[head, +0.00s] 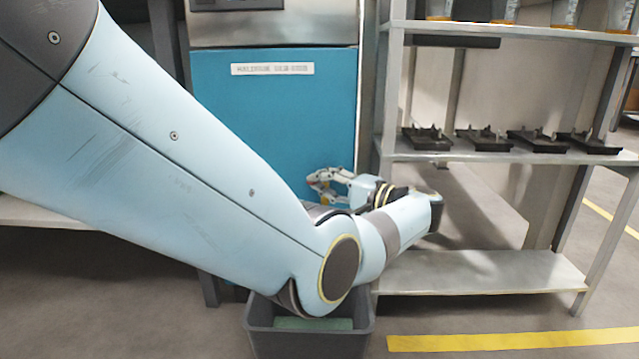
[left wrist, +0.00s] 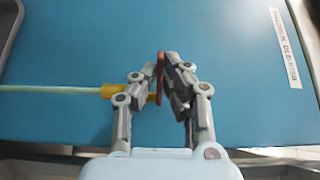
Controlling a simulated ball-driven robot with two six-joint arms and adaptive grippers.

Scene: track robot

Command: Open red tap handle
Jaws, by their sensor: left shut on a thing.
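The red tap handle (left wrist: 159,75) shows in the left wrist view as a thin red piece between the fingers of my left gripper (left wrist: 165,62). The gripper is shut on it. A yellow fitting (left wrist: 110,91) with a pale pipe runs in from the left to the handle, partly behind a finger. In the head view my left gripper (head: 326,186) is at the lower right of the blue panel (head: 270,110), and the handle is mostly hidden there. My right gripper is not in view.
A grey metal shelf rack (head: 470,150) stands to the right, with several black parts on its middle shelf. A grey bin (head: 310,342) with something green in it stands on the floor below my arm. A yellow line (head: 500,340) marks the floor at lower right.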

